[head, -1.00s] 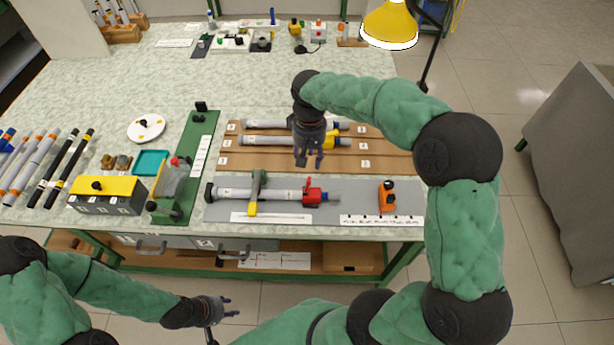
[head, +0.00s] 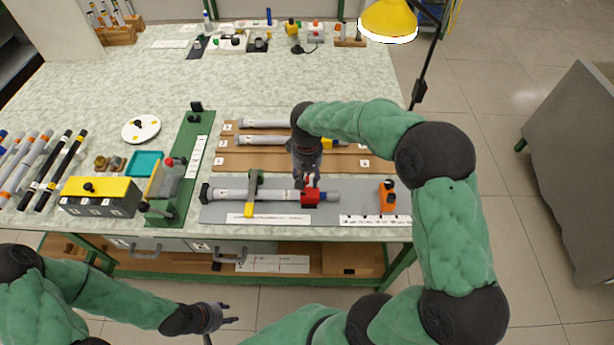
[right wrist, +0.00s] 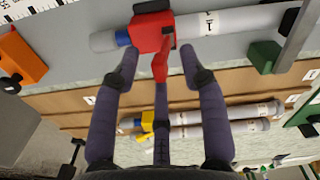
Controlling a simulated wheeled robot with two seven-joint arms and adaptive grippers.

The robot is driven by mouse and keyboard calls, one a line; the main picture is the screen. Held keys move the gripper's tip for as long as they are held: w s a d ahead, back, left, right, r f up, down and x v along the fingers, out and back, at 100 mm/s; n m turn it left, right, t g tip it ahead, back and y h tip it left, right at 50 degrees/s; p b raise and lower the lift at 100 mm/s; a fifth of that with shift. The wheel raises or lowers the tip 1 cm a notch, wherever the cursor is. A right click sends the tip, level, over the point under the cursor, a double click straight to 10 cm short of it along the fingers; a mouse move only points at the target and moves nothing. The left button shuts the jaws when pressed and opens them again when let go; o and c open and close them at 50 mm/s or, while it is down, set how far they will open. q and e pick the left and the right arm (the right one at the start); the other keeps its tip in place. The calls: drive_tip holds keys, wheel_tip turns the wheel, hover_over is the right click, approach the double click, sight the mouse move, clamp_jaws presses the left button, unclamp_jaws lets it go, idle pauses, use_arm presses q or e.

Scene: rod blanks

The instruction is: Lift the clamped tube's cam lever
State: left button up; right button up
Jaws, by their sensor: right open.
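The clamped tube (head: 228,194) is light grey and lies level on a grey mat, under a green clamp (head: 254,183) with a yellow bar. A red fitting (head: 310,198) sits near its right end; in the right wrist view the red fitting (right wrist: 150,32) has a narrow red lever (right wrist: 160,62) pointing toward my palm. My right gripper (head: 308,182) is just above and behind the fitting. In the right wrist view its open fingers (right wrist: 159,65) stand either side of the lever; contact cannot be told. My left gripper (head: 233,313) is open and empty, in front of the bench.
Brown racks (head: 230,160) with more tubes lie behind. An orange block (head: 387,198) stands right of the tube, and a green fixture (head: 165,195) stands left. A yellow-topped box (head: 100,188) is further left.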

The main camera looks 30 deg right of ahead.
clamp_jaws()
drive_tip(key=shift+w+a+r+g+h+p, duration=0.15)
drive_tip(key=shift+a+g+h+p, duration=0.2)
drive_tip(key=shift+p, duration=0.4)
drive_tip(key=shift+w+a+f+g+h+p, duration=0.2)
drive_tip(key=shift+a+g+h+p, duration=0.2)
drive_tip(key=shift+h, duration=0.25)
unclamp_jaws()
